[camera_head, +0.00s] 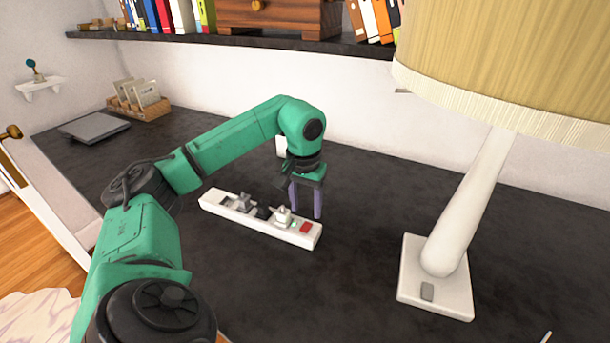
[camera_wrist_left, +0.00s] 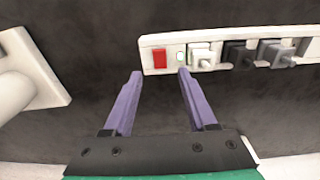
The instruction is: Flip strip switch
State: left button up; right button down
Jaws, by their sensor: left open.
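A white power strip (camera_head: 264,224) lies on the dark tabletop, with several plugs in its sockets. Its red switch (camera_head: 306,228) is at the right end in the head view. In the left wrist view the switch (camera_wrist_left: 160,57) is at the strip's left end, beside a small green light (camera_wrist_left: 181,57). My left gripper (camera_head: 305,215) is open and empty, with its purple fingers pointing down next to the switch end. In the left wrist view its fingertips (camera_wrist_left: 160,73) are at the strip's near edge, one on each side of the switch; contact cannot be told. My right gripper is not in view.
A lamp with a white base (camera_head: 436,291) and yellow shade (camera_head: 500,60) stands at the right. A shelf (camera_head: 260,41) with books runs along the wall. A grey laptop-like slab (camera_head: 94,127) and a wooden card holder (camera_head: 139,106) sit at back left. The table between strip and lamp is clear.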

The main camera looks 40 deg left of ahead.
aim_at(305, 229)
pick_arm(q)
notch_tip(305, 229, up, 10)
jog(key=p, duration=0.2)
jog(key=shift+s+f, duration=0.25)
jog(key=shift+s, duration=0.05)
jog(key=shift+d, duration=0.1)
